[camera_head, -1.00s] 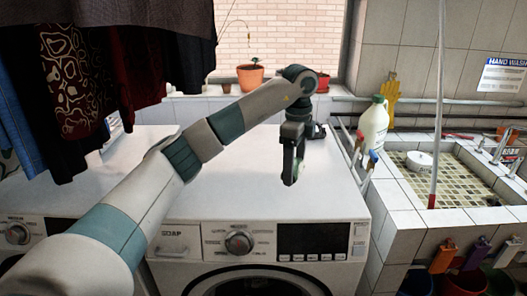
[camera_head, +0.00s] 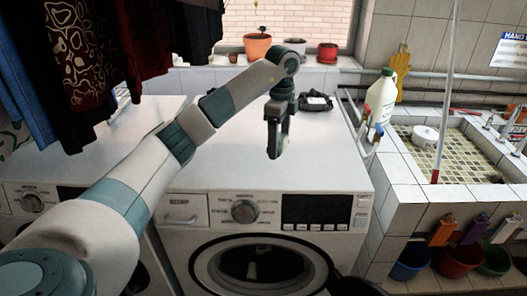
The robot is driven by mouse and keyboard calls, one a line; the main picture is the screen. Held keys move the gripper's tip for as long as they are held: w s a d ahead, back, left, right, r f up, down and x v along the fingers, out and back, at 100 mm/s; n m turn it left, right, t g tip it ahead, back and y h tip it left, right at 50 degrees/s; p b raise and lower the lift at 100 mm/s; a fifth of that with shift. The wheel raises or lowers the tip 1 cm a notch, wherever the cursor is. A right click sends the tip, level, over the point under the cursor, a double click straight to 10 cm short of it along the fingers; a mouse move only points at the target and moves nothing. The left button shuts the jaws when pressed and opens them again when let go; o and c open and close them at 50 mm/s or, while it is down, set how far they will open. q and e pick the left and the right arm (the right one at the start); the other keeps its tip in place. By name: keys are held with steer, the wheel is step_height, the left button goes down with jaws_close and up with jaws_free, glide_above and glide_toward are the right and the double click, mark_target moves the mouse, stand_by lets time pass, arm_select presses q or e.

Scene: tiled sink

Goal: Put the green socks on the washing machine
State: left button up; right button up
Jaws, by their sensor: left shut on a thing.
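My left gripper (camera_head: 275,153) points down over that top. It is shut on a small dark green thing (camera_head: 283,143), probably the green socks, mostly hidden by the fingers. I cannot tell whether the thing touches the machine top. My right gripper is not in view.
A black bundle with a white label (camera_head: 316,101) lies at the back of the machine top. A white bottle (camera_head: 381,98) stands to the right, beside the tiled sink (camera_head: 450,155). Dark clothes (camera_head: 75,60) hang at upper left. Much of the machine top is clear.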

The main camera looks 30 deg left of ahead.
arm_select(q)
steer(key=a+f, duration=0.1)
steer(key=a, duration=0.1)
steer(key=a+f+p, duration=0.1)
steer(key=a, duration=0.1)
steer(key=shift+s+a+f, duration=0.1)
steer(key=shift+a+f, duration=0.05)
steer(key=shift+f, duration=0.05)
steer(key=shift+a+f, duration=0.4)
steer(key=shift+a, duration=0.1)
steer(key=shift+s+f+p, duration=0.1)
steer(key=shift+f+p, duration=0.5)
steer(key=shift+p, duration=0.15)
step_height(320, 180, down, 2)
steer(key=shift+p, duration=0.55)
steer(key=shift+f, duration=0.4)
steer(key=shift+f, duration=0.15)
